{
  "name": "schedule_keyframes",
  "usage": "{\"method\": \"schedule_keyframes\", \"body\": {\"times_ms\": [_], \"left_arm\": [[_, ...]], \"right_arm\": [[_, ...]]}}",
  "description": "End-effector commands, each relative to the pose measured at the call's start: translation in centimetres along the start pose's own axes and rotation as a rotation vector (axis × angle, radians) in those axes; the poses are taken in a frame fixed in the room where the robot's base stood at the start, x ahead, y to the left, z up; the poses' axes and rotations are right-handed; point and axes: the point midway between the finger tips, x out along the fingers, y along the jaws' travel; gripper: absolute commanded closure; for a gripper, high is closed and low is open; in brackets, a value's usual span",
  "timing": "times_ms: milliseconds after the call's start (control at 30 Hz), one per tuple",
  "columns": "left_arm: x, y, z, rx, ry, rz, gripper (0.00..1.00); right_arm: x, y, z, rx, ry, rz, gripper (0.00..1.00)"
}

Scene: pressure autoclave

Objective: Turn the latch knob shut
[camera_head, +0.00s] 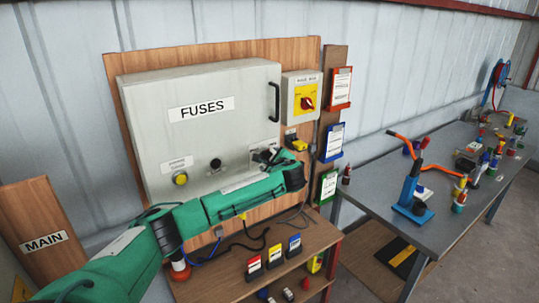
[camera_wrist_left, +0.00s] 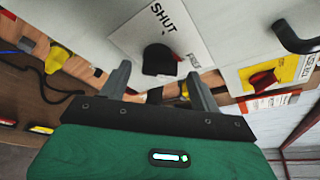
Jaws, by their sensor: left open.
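The black latch knob (camera_wrist_left: 160,61) sits on a white plate marked SHUT on the door of the grey FUSES cabinet (camera_head: 225,130). A second word on the plate is hard to read. My left gripper (camera_wrist_left: 158,72) is open and empty, its two fingers pointing at the door on either side of the knob in the picture. I cannot tell whether they touch it. In the head view my left gripper (camera_head: 268,156) is at the lower right of the door, and my green arm hides part of that area. My right gripper is not in view.
Another black knob (camera_head: 215,163) and a yellow button (camera_head: 180,179) are left of my gripper. A wooden bench (camera_head: 215,285) stands below.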

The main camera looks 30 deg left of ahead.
Motion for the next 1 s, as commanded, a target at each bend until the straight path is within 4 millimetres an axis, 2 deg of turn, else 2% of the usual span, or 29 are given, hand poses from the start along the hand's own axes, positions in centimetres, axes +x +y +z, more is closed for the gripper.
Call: {"method": "schedule_keyframes", "body": {"times_ms": [200, 533, 767, 1000], "left_arm": [[1.4, -0.1, 0.0, 0.001, 0.001, 0.000, 0.36], [1.7, 0.0, 0.0, 0.000, 0.001, 0.000, 0.36], [1.6, 0.0, 0.0, 0.000, 0.001, 0.000, 0.81], [1.7, 0.2, -0.1, -0.013, 0.001, -0.005, 0.81]], "right_arm": [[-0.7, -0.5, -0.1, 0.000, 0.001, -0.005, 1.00], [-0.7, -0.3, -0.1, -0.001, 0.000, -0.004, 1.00], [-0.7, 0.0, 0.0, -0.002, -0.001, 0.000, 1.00], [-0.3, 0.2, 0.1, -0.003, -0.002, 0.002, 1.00]]}}
